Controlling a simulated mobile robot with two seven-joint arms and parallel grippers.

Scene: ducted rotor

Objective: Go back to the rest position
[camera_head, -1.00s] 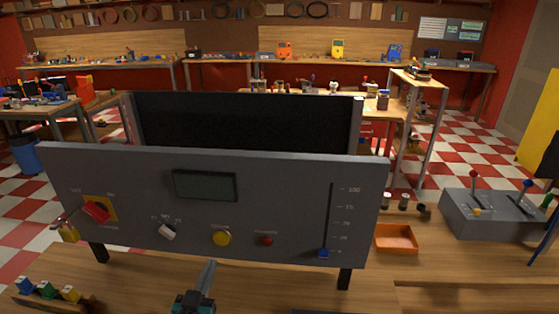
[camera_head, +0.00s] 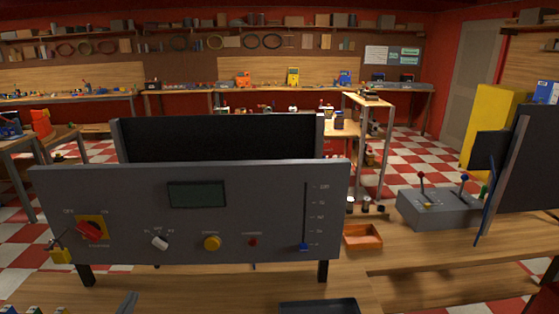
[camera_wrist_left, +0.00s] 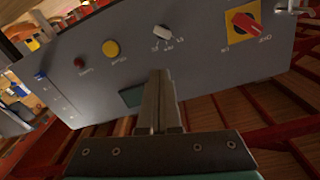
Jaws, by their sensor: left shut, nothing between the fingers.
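The grey control panel (camera_head: 120,195) stands on the wooden bench on short black legs. It carries a dark display (camera_head: 197,194), a red rotary switch (camera_head: 90,230) on a yellow plate, a white selector knob (camera_head: 160,243), a yellow button (camera_head: 212,243), a red button (camera_head: 253,242) and a blue slider (camera_head: 304,247) low on its scale. My right gripper is out of view.
A yellow padlock (camera_head: 61,255) hangs at the panel's left. An orange tray (camera_head: 363,237) and a grey lever box (camera_head: 440,207) stand to the right. A dark tray (camera_head: 318,307) lies at the front edge. Bare bench shows between panel and gripper.

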